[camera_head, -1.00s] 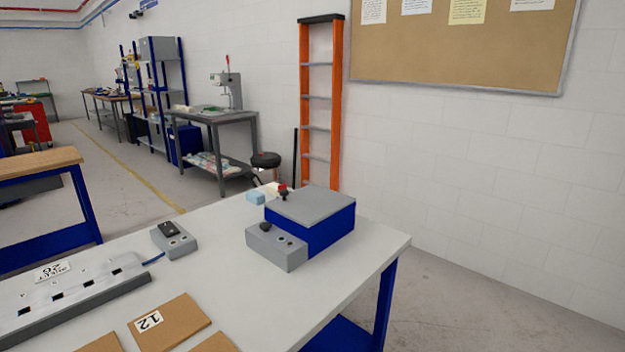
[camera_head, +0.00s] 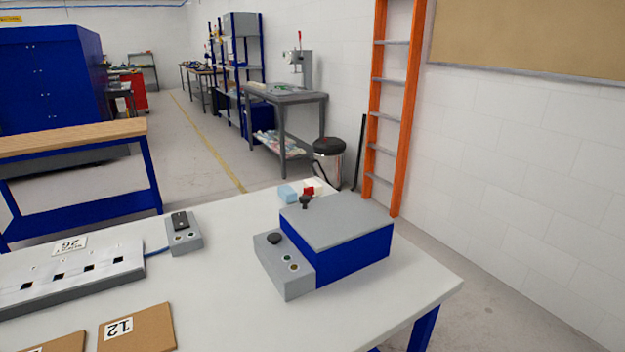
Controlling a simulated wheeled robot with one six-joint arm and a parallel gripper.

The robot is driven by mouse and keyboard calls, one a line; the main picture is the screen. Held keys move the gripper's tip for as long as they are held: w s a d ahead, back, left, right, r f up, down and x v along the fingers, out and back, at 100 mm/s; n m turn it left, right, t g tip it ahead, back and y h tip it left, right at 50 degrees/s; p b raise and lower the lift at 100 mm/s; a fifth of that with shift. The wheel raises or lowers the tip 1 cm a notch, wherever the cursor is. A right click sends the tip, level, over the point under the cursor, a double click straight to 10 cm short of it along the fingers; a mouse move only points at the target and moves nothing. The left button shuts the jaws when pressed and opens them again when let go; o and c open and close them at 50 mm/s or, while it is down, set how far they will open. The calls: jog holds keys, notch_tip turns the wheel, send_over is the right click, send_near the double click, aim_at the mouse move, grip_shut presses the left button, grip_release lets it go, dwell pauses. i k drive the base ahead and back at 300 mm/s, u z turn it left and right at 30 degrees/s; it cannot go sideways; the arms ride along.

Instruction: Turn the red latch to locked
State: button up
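A blue box with a grey lid (camera_head: 340,222) stands on the light table at the right, its lid closed. A small red part (camera_head: 309,191), possibly the red latch, shows at the lid's back left edge, beside a black knob (camera_head: 305,202). It is too small to tell which way it is turned. A grey control block (camera_head: 285,268) with a black knob and two small round buttons sits against the box's left side. My gripper is not in view.
A light blue block (camera_head: 287,193) lies behind the box. A small grey switch box (camera_head: 183,236), a long grey slotted unit (camera_head: 70,278) and brown number cards (camera_head: 140,330) lie on the left of the table (camera_head: 225,300). An orange ladder (camera_head: 392,110) leans behind.

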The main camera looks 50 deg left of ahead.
aim_at(310, 190)
jog(key=u, duration=0.3)
jog(key=i, duration=0.6)
jog(key=u, duration=1.2)
jog(key=i, duration=0.5)
jog(key=u, duration=0.5)
